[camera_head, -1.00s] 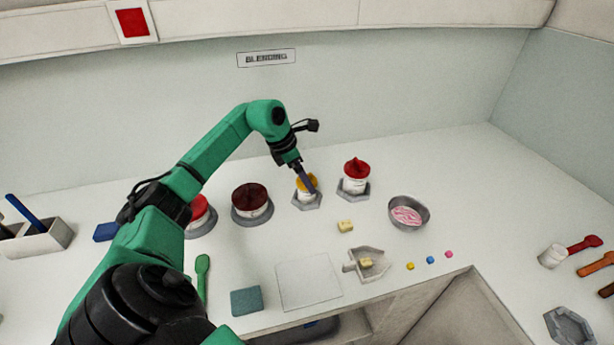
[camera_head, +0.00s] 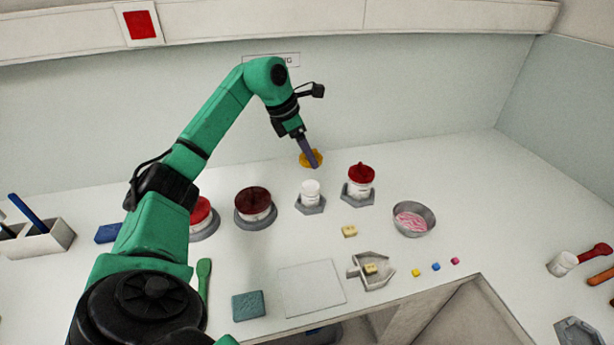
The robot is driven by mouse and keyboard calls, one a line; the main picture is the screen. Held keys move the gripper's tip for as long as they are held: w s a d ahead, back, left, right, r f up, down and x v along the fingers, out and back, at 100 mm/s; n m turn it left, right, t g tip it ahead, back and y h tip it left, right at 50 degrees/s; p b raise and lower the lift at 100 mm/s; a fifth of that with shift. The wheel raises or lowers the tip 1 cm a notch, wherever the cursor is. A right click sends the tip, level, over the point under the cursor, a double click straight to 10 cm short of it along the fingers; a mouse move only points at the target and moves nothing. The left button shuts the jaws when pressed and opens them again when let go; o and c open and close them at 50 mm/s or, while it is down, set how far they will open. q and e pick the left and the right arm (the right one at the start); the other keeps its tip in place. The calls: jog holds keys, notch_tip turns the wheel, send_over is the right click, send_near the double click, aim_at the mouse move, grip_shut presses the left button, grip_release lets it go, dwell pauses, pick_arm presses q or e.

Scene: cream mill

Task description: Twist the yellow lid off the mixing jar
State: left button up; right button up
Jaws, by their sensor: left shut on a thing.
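The mixing jar (camera_head: 310,190) is white and stands upright, without a lid, in a grey hexagonal holder (camera_head: 311,208). My left gripper (camera_head: 312,158) is shut on the yellow lid (camera_head: 305,160) and holds it in the air above and behind the jar, clear of it. The fingers cover part of the lid. My right gripper is not in view.
A white jar with a red lid (camera_head: 361,175) stands in a holder just right of the mixing jar. A dark red-topped container (camera_head: 254,204) is to the left.

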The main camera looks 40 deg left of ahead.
pick_arm(q)
notch_tip(320, 180, up, 13)
jog(key=p, duration=0.4)
dwell(0.4)
notch_tip(320, 180, up, 3)
jog(key=p, duration=0.4)
